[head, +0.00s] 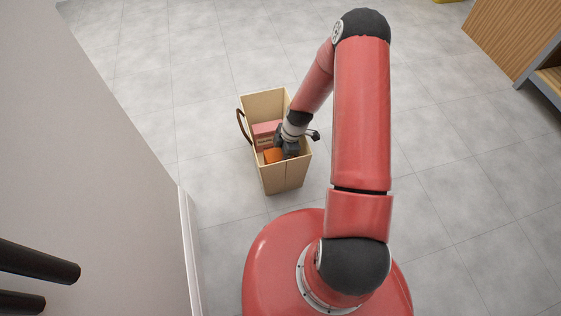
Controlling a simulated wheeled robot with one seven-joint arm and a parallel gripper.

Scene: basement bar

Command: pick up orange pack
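The orange pack (274,156) lies inside a tan, open-topped bag (283,176) that stands on the floor. Only part of the pack shows, near the front of the bag. My gripper (286,150) points down into the bag, right beside or over the orange pack. The fingers are dark and partly hidden by the wrist and the bag, so I cannot tell whether they are open, or whether they touch the pack.
A pink-red box (266,129) sits in the bag behind the orange pack. The bag has a brown handle (242,126) on its left. A pale wall (110,150) is at left; a wooden cabinet (515,35) is at upper right. The tiled floor (450,170) is clear around the bag.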

